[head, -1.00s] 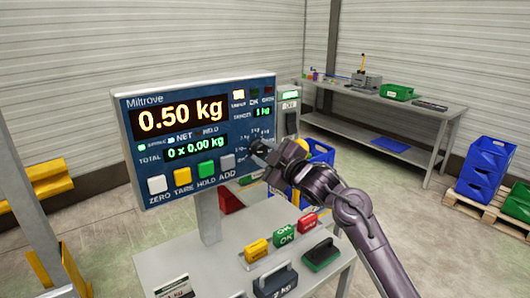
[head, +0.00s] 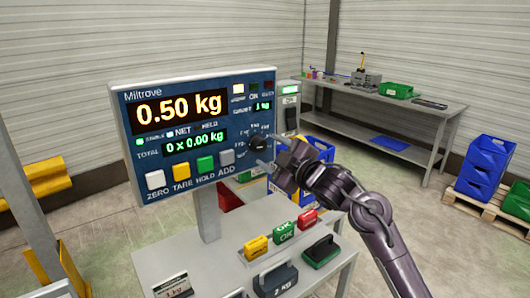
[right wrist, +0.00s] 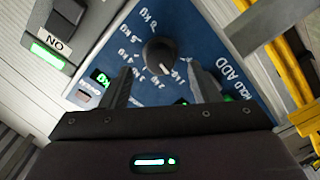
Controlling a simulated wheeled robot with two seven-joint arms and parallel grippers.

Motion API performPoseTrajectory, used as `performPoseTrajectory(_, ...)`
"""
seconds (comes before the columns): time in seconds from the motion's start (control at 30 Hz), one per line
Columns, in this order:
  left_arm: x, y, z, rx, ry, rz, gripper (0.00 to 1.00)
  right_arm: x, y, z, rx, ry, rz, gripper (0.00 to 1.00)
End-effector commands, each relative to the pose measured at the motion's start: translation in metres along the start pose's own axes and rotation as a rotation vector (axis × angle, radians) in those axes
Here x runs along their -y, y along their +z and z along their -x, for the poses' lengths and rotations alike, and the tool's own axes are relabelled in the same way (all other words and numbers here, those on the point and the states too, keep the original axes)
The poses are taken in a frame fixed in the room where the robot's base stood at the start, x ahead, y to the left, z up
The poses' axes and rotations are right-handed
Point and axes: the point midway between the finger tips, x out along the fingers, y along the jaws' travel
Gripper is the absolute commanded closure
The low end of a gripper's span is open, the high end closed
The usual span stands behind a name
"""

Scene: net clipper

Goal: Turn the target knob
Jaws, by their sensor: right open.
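The target knob (head: 259,141) is a round black dial at the right side of the blue Miltrove scale panel (head: 130,105), ringed by white kg labels. In the right wrist view the knob (right wrist: 158,54) has a light pointer mark toward its lower edge in the picture. My right gripper (head: 273,161) is open and empty, just in front of the knob and apart from it. In the right wrist view its fingers (right wrist: 163,88) stand on either side below the knob. The display reads 0.50 kg and the small target display (head: 262,105) reads 1 kg. My left gripper is out of view.
The panel stands on a post above a grey table (head: 212,262) with weights and coloured blocks (head: 284,231). A workbench (head: 440,112) and blue bins (head: 487,165) stand farther back.

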Motion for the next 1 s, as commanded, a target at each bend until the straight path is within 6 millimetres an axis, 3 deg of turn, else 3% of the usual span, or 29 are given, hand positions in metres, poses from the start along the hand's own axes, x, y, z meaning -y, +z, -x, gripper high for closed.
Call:
performPoseTrajectory(0.1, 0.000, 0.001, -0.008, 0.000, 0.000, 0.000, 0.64, 0.002, 0.002, 0.019, 0.001, 0.001, 0.003, 0.44)
performPoseTrajectory(0.27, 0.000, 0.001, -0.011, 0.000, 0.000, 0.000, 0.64, 0.001, 0.001, 0.035, 0.001, 0.001, 0.002, 0.44)
performPoseTrajectory(0.67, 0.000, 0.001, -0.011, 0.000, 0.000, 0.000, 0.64, 0.002, 0.001, 0.039, 0.004, -0.001, -0.004, 0.44)
performPoseTrajectory(0.77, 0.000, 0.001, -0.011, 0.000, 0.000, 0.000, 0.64, 0.016, 0.012, 0.044, 0.044, -0.004, -0.038, 0.44)
performPoseTrajectory(0.87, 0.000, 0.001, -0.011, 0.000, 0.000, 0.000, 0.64, 0.046, 0.038, 0.060, 0.144, -0.009, -0.120, 0.44)
performPoseTrajectory(1.0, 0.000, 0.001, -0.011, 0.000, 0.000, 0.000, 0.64, 0.104, 0.087, 0.105, 0.365, -0.019, -0.296, 0.44)
